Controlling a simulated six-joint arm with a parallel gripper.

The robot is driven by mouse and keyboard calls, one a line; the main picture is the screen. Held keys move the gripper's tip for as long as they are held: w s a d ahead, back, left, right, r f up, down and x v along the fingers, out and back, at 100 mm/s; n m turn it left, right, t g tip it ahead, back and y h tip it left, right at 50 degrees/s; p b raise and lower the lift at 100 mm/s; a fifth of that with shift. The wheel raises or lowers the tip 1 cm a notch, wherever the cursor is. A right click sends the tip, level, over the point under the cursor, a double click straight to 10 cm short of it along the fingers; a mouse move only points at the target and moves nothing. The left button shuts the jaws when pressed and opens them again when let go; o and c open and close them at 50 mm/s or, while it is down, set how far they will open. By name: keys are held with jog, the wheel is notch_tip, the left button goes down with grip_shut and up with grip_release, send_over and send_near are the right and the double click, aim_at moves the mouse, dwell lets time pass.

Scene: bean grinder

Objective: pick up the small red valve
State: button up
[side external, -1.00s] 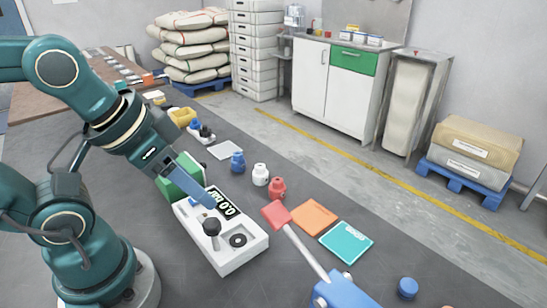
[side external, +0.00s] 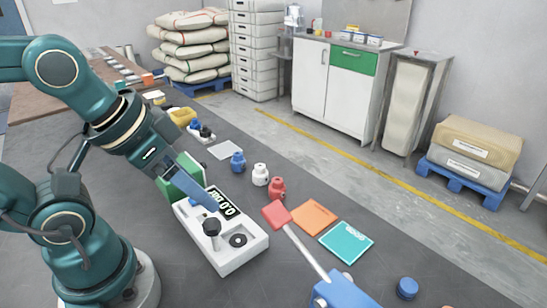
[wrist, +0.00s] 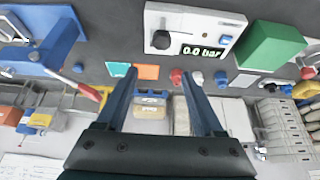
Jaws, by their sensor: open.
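The small red valve (side external: 277,187) stands upright on the dark table, right of the white valve and behind the red lever handle. In the wrist view the red valve (wrist: 176,77) shows small, just left of the right fingertip. My gripper (side external: 212,206) is above the white test unit, left of the red valve and apart from it. In the wrist view my gripper (wrist: 160,76) has its two fingers spread, with nothing held between them.
A white valve (side external: 260,174) and a blue valve (side external: 238,161) stand beside the red one. The white test unit (side external: 238,262) has a black knob and a display. A blue base (side external: 343,291) carries a long red-ended lever (side external: 276,214). Orange (side external: 314,217) and teal (side external: 346,242) squares lie nearby.

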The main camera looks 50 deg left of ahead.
jog(key=shift+r, duration=0.1)
notch_tip(320, 180, up, 5)
jog(key=w+d+f+n+g+h, duration=0.1)
jog(key=w+d+n+g+h, duration=0.2)
jog(key=n, duration=0.4)
jog(key=n+t+h, duration=0.3)
jog(key=n+t, duration=0.6)
jog(key=n, duration=1.4)
send_over(277, 180)
jog(key=s+a, duration=0.2)
jog(key=s, duration=0.2)
notch_tip(277, 180, down, 16)
jog(key=shift+a+f, duration=0.1)
jog(key=shift+w+f, duration=0.1)
jog(key=shift+f, duration=0.3)
jog(key=shift+x, duration=2.4)
